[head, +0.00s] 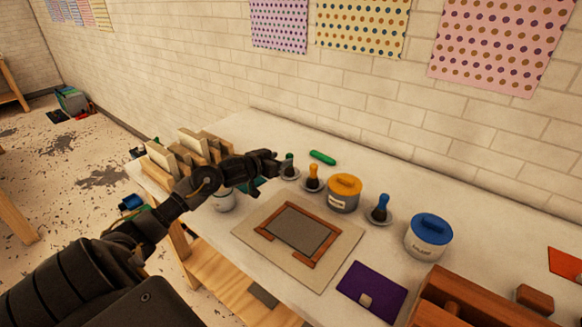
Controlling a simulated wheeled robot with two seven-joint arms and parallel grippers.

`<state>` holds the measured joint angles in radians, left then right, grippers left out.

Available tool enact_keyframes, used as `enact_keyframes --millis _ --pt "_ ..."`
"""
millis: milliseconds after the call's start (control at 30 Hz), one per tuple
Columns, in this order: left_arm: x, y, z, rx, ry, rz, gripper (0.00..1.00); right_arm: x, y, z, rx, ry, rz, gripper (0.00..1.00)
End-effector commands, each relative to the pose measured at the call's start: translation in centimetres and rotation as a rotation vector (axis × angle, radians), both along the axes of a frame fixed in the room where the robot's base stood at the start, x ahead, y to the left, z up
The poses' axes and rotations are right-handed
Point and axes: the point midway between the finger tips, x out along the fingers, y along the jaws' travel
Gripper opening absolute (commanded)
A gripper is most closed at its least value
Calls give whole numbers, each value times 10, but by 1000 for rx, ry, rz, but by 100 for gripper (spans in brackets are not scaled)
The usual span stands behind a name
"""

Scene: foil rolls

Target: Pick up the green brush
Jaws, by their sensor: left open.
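The green brush (290,160) stands upright on a small saucer (290,175) at the back left of the white table. Its green handle points up, and its left side is close to my gripper. My left gripper (277,161) is open, with its fingertips at or just beside the brush's handle. I cannot tell whether the handle is between the fingers or whether they touch it. My left arm comes in from the lower left and hides part of the table. My right gripper is not in view.
An orange brush (313,178), an orange-lidded pot (343,196), a blue brush (379,209) and a blue-lidded pot (429,241) stand to the right. A framed board (299,228) and purple pouch (372,290) lie in front.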

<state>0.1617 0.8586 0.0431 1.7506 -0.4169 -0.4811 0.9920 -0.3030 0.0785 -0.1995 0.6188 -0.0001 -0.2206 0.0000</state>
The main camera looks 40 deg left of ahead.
Motion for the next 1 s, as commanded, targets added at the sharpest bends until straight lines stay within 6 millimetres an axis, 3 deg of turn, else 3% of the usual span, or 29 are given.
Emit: enact_keyframes --millis 200,467,767,1000 --pt "25 0 -7 -1 0 -2 49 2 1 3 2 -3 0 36" --pt "35 -1 -9 -3 0 -2 49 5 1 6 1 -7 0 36" --pt "72 1 -23 -1 -1 -4 49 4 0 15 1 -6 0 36" --pt "78 1 -27 1 0 -4 49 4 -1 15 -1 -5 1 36"
